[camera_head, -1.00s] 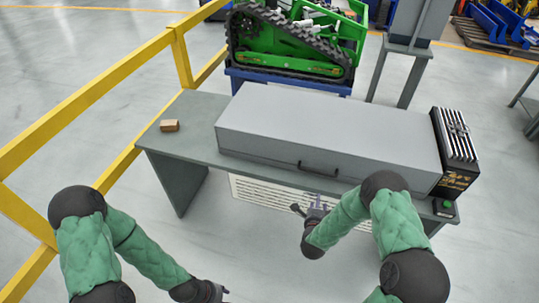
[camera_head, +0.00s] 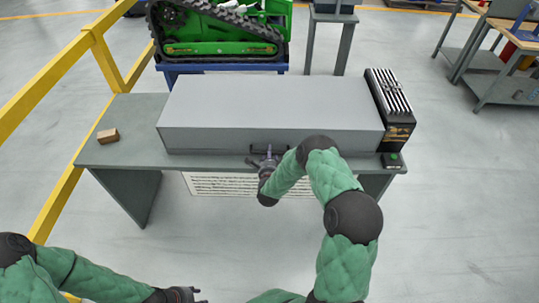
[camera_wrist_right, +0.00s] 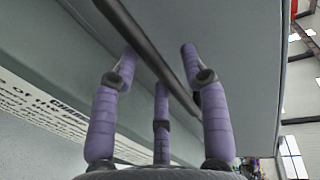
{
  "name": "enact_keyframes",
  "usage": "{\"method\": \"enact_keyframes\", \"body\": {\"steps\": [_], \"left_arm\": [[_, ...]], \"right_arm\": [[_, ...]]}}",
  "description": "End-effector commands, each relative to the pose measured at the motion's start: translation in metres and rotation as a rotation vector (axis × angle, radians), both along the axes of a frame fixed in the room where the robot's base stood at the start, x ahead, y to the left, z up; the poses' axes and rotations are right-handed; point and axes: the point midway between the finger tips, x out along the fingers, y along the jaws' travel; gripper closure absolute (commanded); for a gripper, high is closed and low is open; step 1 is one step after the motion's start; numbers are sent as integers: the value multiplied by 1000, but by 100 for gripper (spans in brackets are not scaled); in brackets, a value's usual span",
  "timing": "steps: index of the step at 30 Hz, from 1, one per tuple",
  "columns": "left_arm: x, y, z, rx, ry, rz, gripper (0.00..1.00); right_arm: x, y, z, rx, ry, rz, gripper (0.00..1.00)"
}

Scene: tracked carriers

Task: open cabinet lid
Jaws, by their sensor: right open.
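The grey cabinet (camera_head: 262,100) is a long, low box on a grey table, and its lid is down. Its dark bar handle (camera_head: 255,149) is on the front face. My right gripper (camera_head: 267,157) is at the handle, in front of the cabinet. In the right wrist view the handle (camera_wrist_right: 150,55) runs diagonally between the spread purple fingers (camera_wrist_right: 160,75). The fingers are open, with the bar between them; I cannot tell whether they touch it. My left gripper (camera_head: 182,295) is low at the bottom edge, away from the cabinet, too small to read.
A small brown box (camera_head: 108,135) sits on the table's (camera_head: 125,155) left end. A black finned unit (camera_head: 390,105) and a small device with a green button (camera_head: 392,160) are at the right end. A yellow rail (camera_head: 75,170) runs along the left. A green tracked machine (camera_head: 220,47) stands behind.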

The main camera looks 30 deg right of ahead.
Motion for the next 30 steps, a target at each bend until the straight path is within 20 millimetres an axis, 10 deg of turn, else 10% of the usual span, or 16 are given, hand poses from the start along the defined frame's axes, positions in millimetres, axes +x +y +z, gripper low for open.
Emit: {"method": "enact_keyframes", "body": {"steps": [11,17,30], "left_arm": [[0,0,-1,0,0,0,60],[0,0,-1,0,0,0,60],[0,0,10,0,0,0,60]], "right_arm": [[6,-4,-1,0,0,0,55],[6,-3,-1,1,1,0,100],[3,-2,11,12,19,1,100]]}}
